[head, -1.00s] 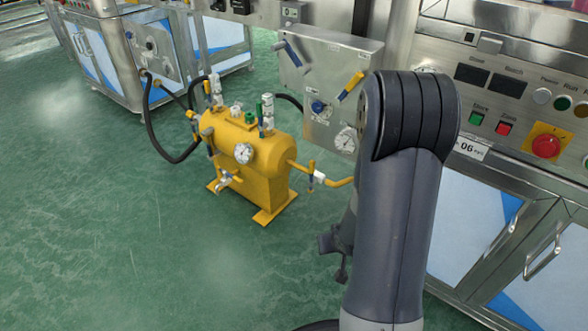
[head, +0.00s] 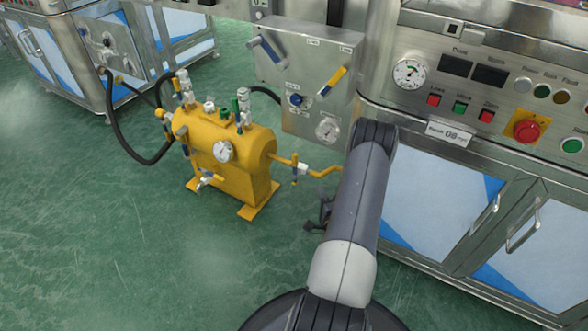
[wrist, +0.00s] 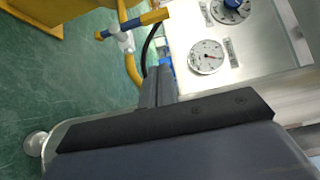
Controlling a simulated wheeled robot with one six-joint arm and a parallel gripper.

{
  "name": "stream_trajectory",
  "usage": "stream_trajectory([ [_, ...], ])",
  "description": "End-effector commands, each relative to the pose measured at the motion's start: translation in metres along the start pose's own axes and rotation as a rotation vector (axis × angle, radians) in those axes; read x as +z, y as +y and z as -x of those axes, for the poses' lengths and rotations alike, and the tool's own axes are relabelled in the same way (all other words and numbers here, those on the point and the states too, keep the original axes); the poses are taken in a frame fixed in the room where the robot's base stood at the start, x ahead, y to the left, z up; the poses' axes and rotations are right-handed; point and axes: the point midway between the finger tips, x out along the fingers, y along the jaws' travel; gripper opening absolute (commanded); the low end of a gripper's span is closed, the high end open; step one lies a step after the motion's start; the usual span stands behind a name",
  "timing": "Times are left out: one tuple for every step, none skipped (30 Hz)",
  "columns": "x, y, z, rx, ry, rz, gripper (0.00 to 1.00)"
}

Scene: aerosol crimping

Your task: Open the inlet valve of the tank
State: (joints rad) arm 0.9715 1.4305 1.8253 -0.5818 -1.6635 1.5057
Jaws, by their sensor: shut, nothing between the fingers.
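The yellow tank (head: 262,148) stands on the floor left of the steel cabinets. A valve with a white body and a blue-and-yellow handle (head: 295,172) sits on the yellow pipe at its right side. In the wrist view this handle (wrist: 132,25) lies across the pipe just beyond and left of my fingers. More valves stand on top of the tank; no label shows which is the inlet. My gripper (wrist: 156,86) is shut and empty, apart from the valve. In the head view it is mostly hidden behind my arm, low and right of the valve.
A steel panel (head: 273,73) with levers, a blue knob and a gauge (head: 327,129) stands behind the pipe. A black hose (head: 122,140) loops left of the tank. Cabinets (head: 420,190) close off the right. Green floor in front of the tank is clear.

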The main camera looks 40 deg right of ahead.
Motion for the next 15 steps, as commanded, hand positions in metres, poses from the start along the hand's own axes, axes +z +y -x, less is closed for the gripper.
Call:
stream_trajectory([
  [-0.001, 0.000, -0.002, -0.006, 0.002, -0.005, 0.00],
  [-0.001, 0.000, -0.005, -0.007, 0.001, -0.005, 0.00],
  [0.000, 0.001, -0.009, -0.007, -0.001, -0.004, 0.00],
  [0.000, 0.001, -0.013, -0.007, -0.002, -0.003, 0.00],
  [0.000, 0.001, -0.018, -0.008, -0.001, -0.002, 0.00],
  [0.001, 0.001, -0.025, -0.008, -0.002, -0.003, 0.00],
  [0.001, 0.001, -0.031, -0.009, -0.003, -0.002, 0.00],
  [0.000, 0.001, -0.037, -0.009, -0.003, 0.000, 0.00],
  [0.001, 0.001, -0.046, -0.009, -0.003, -0.001, 0.00],
  [0.001, 0.001, -0.053, -0.009, -0.004, -0.001, 0.00],
  [0.001, 0.002, -0.059, -0.009, -0.002, 0.000, 0.00],
  [0.001, 0.001, -0.068, -0.009, -0.003, 0.000, 0.00],
  [0.001, 0.001, -0.075, -0.009, -0.003, -0.001, 0.00],
  [0.001, 0.001, -0.081, -0.009, -0.002, -0.001, 0.00],
  [0.001, 0.002, -0.090, -0.008, -0.002, 0.000, 0.00],
])
